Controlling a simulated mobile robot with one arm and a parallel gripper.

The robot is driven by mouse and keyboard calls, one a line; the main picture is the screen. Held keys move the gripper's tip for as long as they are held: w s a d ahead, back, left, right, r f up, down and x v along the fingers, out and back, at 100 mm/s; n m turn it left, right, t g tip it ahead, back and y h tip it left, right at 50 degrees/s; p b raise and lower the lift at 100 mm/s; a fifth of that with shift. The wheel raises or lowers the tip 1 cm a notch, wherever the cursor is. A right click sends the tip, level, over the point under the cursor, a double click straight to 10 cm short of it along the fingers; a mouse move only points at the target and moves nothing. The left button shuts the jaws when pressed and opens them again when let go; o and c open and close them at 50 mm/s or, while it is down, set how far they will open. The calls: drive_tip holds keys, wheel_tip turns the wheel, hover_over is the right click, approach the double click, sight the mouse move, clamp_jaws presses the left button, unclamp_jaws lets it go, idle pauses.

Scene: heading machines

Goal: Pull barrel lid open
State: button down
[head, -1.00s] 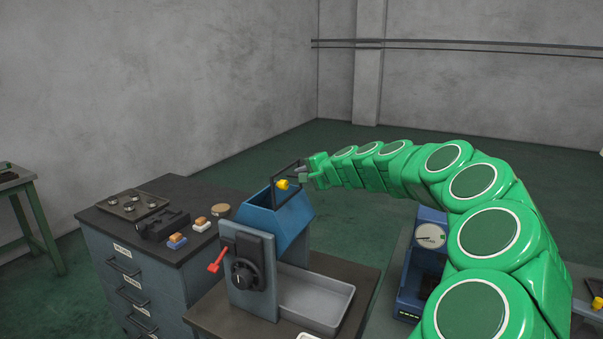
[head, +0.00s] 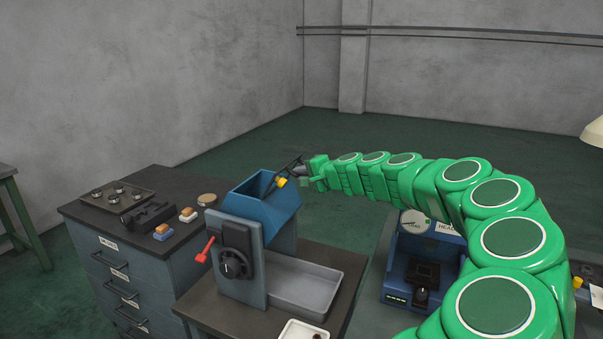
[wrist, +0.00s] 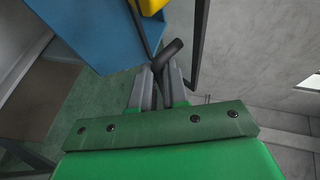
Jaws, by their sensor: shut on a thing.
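The blue barrel (head: 262,212) sits on a grey stand, with its open top showing. Its thin dark lid (head: 290,166) stands up from the rim's far right side, tilted, seen nearly edge-on. A yellow piece (head: 282,182) sits by the lid and also shows at the top of the wrist view (wrist: 150,5). My gripper (head: 303,170) is at the lid, right of the barrel. In the wrist view my gripper's fingers (wrist: 158,85) are shut on a dark bar-like handle (wrist: 168,56), with the lid's dark edge beside it. Where the handle joins the lid is unclear.
A drawer cabinet (head: 120,265) stands left with small parts on top. A blue machine (head: 425,262) stands right, under my arm. Open floor lies behind.

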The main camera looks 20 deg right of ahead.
drive_tip(key=shift+s+a+f+y, duration=0.15)
drive_tip(key=shift+a+f+y, duration=0.1)
drive_tip(key=shift+a+f, duration=0.3)
drive_tip(key=shift+s+a+f+y, duration=0.1)
drive_tip(key=shift+a+f+y, duration=0.2)
drive_tip(key=shift+a, duration=0.4)
drive_tip(key=c, duration=1.2)
unclamp_jaws()
drive_tip(key=shift+r, duration=0.1)
drive_tip(key=shift+o, duration=0.2)
drive_tip(key=shift+d+r, duration=0.1)
drive_tip(key=shift+r, duration=0.05)
drive_tip(key=d+v, duration=0.1)
drive_tip(key=v, duration=0.7)
drive_tip(key=shift+d+h, duration=0.35)
drive_tip(key=shift+d, duration=0.05)
drive_tip(key=shift+w+r, duration=0.1)
